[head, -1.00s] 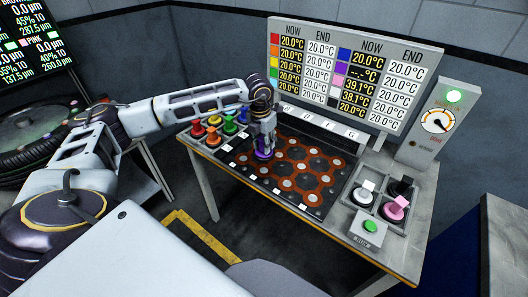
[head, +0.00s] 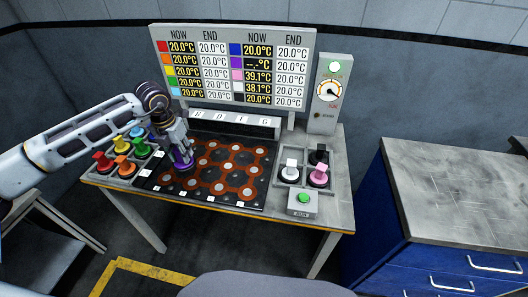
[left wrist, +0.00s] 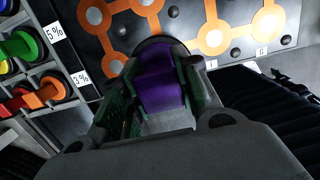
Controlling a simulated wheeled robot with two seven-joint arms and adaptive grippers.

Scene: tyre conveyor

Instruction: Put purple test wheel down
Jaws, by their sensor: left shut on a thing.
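The purple test wheel (head: 182,160) is at the left side of the dark plate with orange hexagon tracks (head: 228,190). My left gripper (head: 181,150) is shut on it from above. In the left wrist view the purple wheel (left wrist: 162,85) sits between the two fingers (left wrist: 160,95), with its dark lower rim over or against the plate (left wrist: 205,15). I cannot tell whether it touches the plate. My right gripper is not in view.
A rack with coloured wheels (head: 122,147) is left of the plate. A tray with white, black and pink wheels (head: 318,178) is at the right, behind a green button (head: 303,199). A temperature board (head: 235,65) stands behind. A blue cabinet (head: 440,220) is at the right.

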